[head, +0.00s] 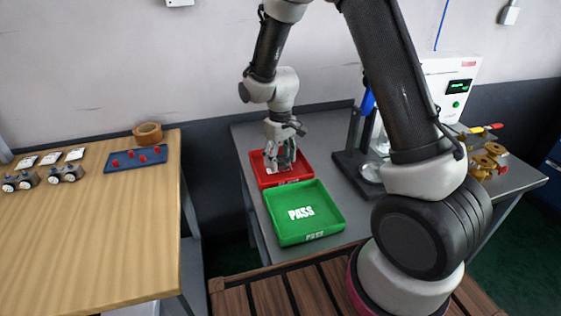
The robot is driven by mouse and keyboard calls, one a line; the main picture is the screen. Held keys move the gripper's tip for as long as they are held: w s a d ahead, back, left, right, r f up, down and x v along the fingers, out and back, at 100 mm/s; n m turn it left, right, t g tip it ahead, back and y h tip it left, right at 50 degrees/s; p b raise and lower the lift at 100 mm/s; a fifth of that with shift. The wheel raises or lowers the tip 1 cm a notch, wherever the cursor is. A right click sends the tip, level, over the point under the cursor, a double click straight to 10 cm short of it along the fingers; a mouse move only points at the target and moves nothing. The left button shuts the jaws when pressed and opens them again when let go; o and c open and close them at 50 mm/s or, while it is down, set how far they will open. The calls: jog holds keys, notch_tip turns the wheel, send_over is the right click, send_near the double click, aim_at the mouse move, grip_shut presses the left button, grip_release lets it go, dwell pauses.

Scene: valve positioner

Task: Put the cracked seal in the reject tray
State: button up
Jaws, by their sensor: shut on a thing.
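My gripper (284,158) points down over the red tray (297,178) on the grey bench. Its fingertips are low, within the tray's outline; I cannot tell whether they touch its floor. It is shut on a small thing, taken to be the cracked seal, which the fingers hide. The red tray has light lettering on its front wall that is too small to read; it stands directly behind the green tray marked PASS (330,208).
A wooden table (90,220) at left holds a blue tray (118,163) with several red pieces, a tape roll (148,131), cards and grey fittings. A press-like stand (350,165), a white instrument (448,80) and brass valves (487,160) stand at right. A gap separates the tables.

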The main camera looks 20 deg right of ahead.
jog(key=shift+f, duration=0.7)
jog(key=shift+f, duration=0.1)
jog(key=o, duration=1.3)
notch_tip(320, 180, up, 11)
notch_tip(320, 180, up, 9)
jog(key=m+t, duration=0.1)
send_over(280, 160)
jog(key=s+d, duration=0.5)
jog(key=s+d+r+m+t, duration=0.1)
jog(key=s+d+r, duration=0.1)
jog(key=s, duration=0.5)
jog(key=s+d+r+m+t, duration=0.1)
jog(key=s+d+r, duration=0.2)
jog(key=s, duration=0.4)
jog(key=s+d+r+m+t, duration=0.1)
jog(key=s+d+r+m, duration=0.1)
jog(key=s, duration=0.5)
jog(key=shift+s+d+r, duration=0.15)
jog(key=shift+d+r, duration=0.2)
jog(key=shift+d, duration=0.35)
jog(key=shift+s+d+r, duration=0.15)
jog(key=shift+d+r, duration=0.2)
jog(key=shift+d, duration=0.3)
